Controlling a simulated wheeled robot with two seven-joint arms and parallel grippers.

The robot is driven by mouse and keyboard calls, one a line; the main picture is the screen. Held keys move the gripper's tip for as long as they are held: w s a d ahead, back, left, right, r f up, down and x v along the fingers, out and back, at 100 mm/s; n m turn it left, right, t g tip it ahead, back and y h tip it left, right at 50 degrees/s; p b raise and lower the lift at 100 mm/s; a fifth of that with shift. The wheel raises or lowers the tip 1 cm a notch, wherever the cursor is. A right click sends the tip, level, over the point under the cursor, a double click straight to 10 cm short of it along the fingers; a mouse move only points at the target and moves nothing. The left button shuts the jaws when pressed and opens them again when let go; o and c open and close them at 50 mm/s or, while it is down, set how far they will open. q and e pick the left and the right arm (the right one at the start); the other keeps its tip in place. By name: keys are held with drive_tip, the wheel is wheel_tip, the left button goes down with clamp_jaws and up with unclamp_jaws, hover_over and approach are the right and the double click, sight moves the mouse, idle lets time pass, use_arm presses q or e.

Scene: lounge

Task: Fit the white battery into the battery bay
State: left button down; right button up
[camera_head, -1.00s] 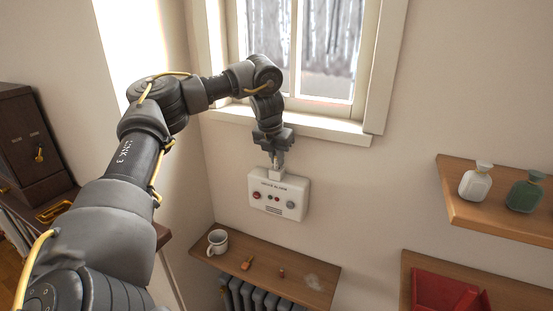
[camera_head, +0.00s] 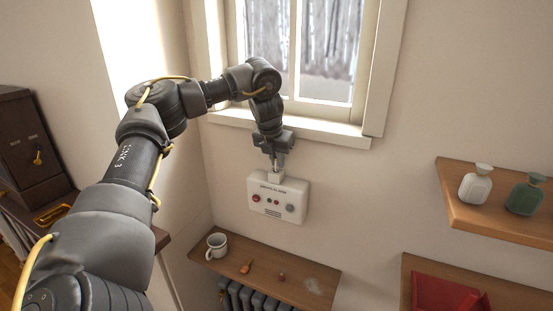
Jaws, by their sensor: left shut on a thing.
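A white alarm box (camera_head: 278,198) is on the wall below the window, with red, green and grey round parts on its front and small lettering along its top. My left gripper (camera_head: 277,167) points down just above the box's top edge. It is shut on the small white battery (camera_head: 275,176), which is upright at the top of the box. The battery's lower end meets the box's top edge in the picture; I cannot tell how deep it sits. The bay's opening is hidden. My right gripper is not in view.
A wooden shelf (camera_head: 230,260) below the box holds a white mug (camera_head: 217,246), a small orange item (camera_head: 246,267) and a small brown item (camera_head: 281,277). At right, another shelf (camera_head: 470,214) carries a white bottle (camera_head: 475,184) and a green one (camera_head: 525,195). A red tray (camera_head: 440,292) lies below.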

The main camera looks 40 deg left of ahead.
sight(274, 173)
use_arm(q)
drive_tip(key=shift+f, duration=0.55)
drive_tip(key=shift+s+f, duration=0.1)
drive_tip(key=shift+s, duration=0.05)
drive_tip(key=shift+f, duration=0.15)
idle(0.3)
drive_tip(key=shift+s+f+g, duration=0.1)
drive_tip(key=shift+s+g, duration=0.15)
drive_tip(key=shift+g, duration=0.05)
idle(0.5)
drive_tip(key=shift+s+d+f+b, duration=0.1)
drive_tip(key=shift+s+f+b, duration=0.15)
drive_tip(key=shift+f, duration=0.25)
drive_tip(key=shift+s+f+b, duration=0.2)
drive_tip(key=shift+f, duration=0.25)
idle(1.0)
drive_tip(key=shift+r, duration=0.15)
drive_tip(key=shift+w+r+p, duration=0.4)
drive_tip(key=shift+r+p, duration=0.05)
drive_tip(key=shift+r, duration=0.2)
idle(0.4)
drive_tip(key=shift+w+a+r, duration=0.25)
drive_tip(key=shift+a+r, duration=0.05)
drive_tip(key=shift+r, duration=0.35)
